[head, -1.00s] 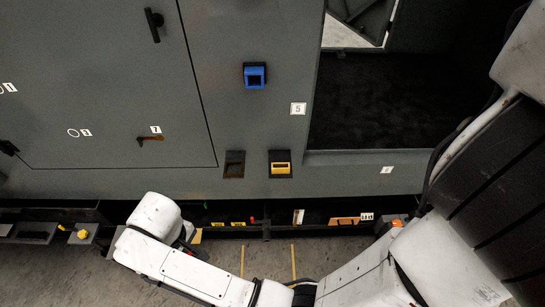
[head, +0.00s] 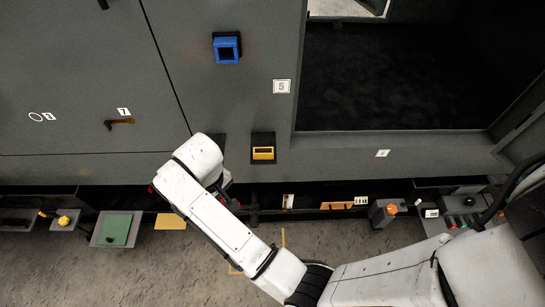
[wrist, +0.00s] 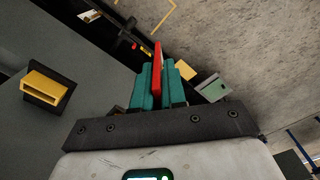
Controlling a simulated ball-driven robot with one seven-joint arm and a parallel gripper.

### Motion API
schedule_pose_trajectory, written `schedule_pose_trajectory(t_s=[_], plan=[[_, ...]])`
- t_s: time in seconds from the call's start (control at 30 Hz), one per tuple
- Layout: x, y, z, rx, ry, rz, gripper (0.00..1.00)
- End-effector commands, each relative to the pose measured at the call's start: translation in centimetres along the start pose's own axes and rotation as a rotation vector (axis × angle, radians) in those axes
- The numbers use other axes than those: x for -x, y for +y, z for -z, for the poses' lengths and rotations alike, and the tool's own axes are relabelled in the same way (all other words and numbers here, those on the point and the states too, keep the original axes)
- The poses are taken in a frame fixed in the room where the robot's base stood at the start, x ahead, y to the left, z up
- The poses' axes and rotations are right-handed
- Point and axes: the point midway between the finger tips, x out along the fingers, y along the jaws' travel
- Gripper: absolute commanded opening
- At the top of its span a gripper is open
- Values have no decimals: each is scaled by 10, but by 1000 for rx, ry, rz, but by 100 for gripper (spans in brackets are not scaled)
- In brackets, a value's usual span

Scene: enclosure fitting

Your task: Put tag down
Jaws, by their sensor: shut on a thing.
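In the wrist view my gripper (wrist: 155,82) has teal fingers closed on a thin red tag (wrist: 157,60), which stands edge-on between them and sticks out past the tips. In the head view my white wrist hides the fingers and the tag. The wrist is in front of the lower edge of the grey enclosure, left of the yellow-fronted holder (head: 263,153). That holder also shows at the left of the wrist view (wrist: 45,88). The tag is clear of the holder.
A blue holder (head: 227,48) and a "5" label (head: 281,86) are on the panel. Below it are a green pad (head: 115,229), a yellow pad (head: 171,221), an orange piece (head: 336,205) and a box with an orange knob (head: 384,212). Open floor lies in front.

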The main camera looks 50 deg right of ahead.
Motion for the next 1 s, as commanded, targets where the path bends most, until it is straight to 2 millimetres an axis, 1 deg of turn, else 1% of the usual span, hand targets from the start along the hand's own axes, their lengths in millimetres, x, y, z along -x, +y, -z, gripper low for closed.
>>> schedule_pose_trajectory(t_s=[0.03,0.2,0.33,0.4,0.47,0.57,0.67,0.7,0.77,0.83,0.9,1.0], plan=[[-10,-1,2,0,1,2,0],[-27,-1,9,-1,3,1,0],[-45,0,17,-20,5,2,0],[-50,3,23,-71,6,4,0],[-48,9,31,-150,7,7,0],[-31,25,41,-367,7,11,0],[-2,48,43,-685,2,15,0],[10,58,41,-828,-1,16,0],[26,71,35,-1019,-6,17,0],[44,85,26,-1251,-10,18,0],[62,99,11,-1510,-13,14,0],[81,114,-12,-1836,-15,9,0]])
